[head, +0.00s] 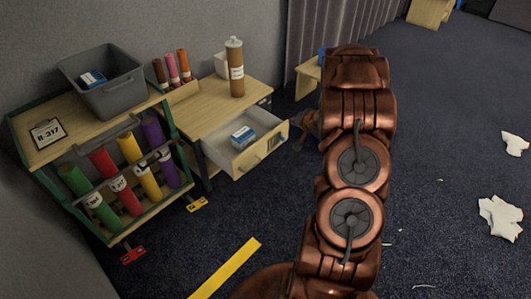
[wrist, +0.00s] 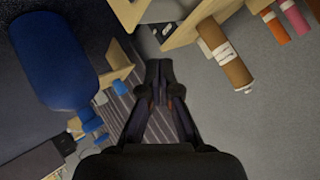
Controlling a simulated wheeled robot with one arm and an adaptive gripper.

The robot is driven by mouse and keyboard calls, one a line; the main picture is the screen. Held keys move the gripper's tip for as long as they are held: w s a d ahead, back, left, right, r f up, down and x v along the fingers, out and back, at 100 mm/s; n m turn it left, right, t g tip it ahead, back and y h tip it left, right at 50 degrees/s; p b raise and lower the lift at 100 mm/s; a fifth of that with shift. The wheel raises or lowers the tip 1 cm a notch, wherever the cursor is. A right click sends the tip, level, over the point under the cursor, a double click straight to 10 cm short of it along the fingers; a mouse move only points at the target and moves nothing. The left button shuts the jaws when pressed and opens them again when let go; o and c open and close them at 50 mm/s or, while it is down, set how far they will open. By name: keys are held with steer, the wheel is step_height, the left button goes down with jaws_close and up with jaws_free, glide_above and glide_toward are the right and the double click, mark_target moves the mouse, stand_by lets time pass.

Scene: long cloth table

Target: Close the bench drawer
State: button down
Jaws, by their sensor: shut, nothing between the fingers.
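The bench drawer (head: 262,152) is pulled out from the small wooden bench (head: 205,107) in the head view. Its pale front faces lower right, and a blue and white box (head: 243,136) lies inside. My gripper (head: 304,127) shows just right of the drawer front's right end, partly hidden behind my arm. I cannot tell whether it touches the drawer. In the wrist view my gripper (wrist: 158,72) has its fingers together with nothing between them. Pale wooden parts of the bench (wrist: 198,22) show beyond the fingertips.
A brown bottle (head: 236,68) stands on the bench, also in the wrist view (wrist: 228,58). A green-framed cart (head: 95,130) with coloured rolls and a grey bin (head: 112,88) stands left. A blue object (wrist: 52,52) looms in the wrist view. Floor right of my arm has crumpled paper (head: 500,217).

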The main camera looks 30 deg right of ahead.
step_height(320, 180, down, 10)
steer(key=r+m+t+y+b, duration=0.1)
steer(key=m+t+y+b, duration=0.1)
steer(key=t+b, duration=0.15)
steer(key=m+t+y+b, duration=0.4)
steer(key=b, duration=0.1)
glide_toward(261, 141)
steer(key=b+x, duration=0.4)
steer(key=x, duration=0.1)
steer(key=shift+w+a+f, duration=0.1)
steer(key=shift+w+f, duration=0.05)
steer(key=shift+x, duration=0.9)
